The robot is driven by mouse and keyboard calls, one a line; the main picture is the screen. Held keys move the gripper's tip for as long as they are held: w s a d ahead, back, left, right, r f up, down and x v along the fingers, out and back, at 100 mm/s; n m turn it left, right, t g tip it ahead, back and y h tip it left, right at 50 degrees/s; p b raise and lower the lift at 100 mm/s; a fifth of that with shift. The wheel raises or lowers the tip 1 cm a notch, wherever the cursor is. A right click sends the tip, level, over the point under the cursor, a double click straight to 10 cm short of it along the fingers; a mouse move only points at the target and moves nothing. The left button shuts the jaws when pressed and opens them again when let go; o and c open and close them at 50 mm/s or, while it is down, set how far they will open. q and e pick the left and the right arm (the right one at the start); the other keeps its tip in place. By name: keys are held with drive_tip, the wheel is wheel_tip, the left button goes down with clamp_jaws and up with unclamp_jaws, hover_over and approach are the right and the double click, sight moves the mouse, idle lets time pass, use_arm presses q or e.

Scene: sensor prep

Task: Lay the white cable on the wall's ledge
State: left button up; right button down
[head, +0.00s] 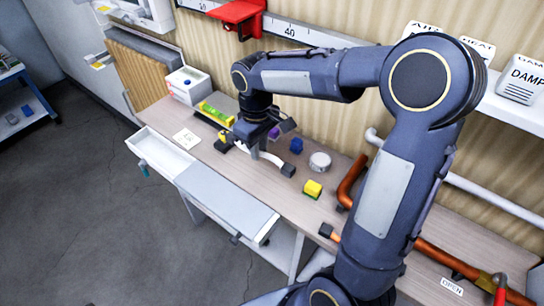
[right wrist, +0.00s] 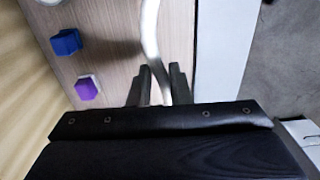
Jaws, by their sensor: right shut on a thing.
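The white cable (head: 268,157) has dark ends and lies across my right gripper (head: 250,142) low over the wooden workbench. In the right wrist view the white cable (right wrist: 150,35) runs down between the two fingers of my right gripper (right wrist: 160,85), which is shut on it. One dark end reaches right, near the blue block. I cannot tell whether the cable touches the bench. A white ledge (head: 512,117) runs along the wall at the right and carries labelled things. My left gripper is not in view.
On the bench (head: 270,185) are a blue block (head: 296,146), a white round piece (head: 319,162), a yellow block (head: 313,188), a yellow-green level (head: 216,115) and a white box (head: 189,85). A drawer (head: 160,152) stands open. Copper pipe (head: 450,262) lies at the right.

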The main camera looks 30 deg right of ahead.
hover_over(271, 168)
drive_tip(key=f, duration=0.5)
drive_tip(key=shift+a+f, duration=0.1)
drive_tip(key=shift+a, duration=0.1)
drive_tip(key=shift+d+f, duration=0.15)
drive_tip(key=shift+f, duration=0.8)
drive_tip(key=shift+d+f, duration=0.1)
drive_tip(key=shift+f, duration=0.8)
drive_tip(key=shift+w+f, duration=0.1)
drive_tip(key=shift+f, duration=0.1)
drive_tip(key=c, duration=1.3)
unclamp_jaws()
drive_tip(key=shift+c, duration=0.2)
drive_tip(key=shift+r, duration=0.15)
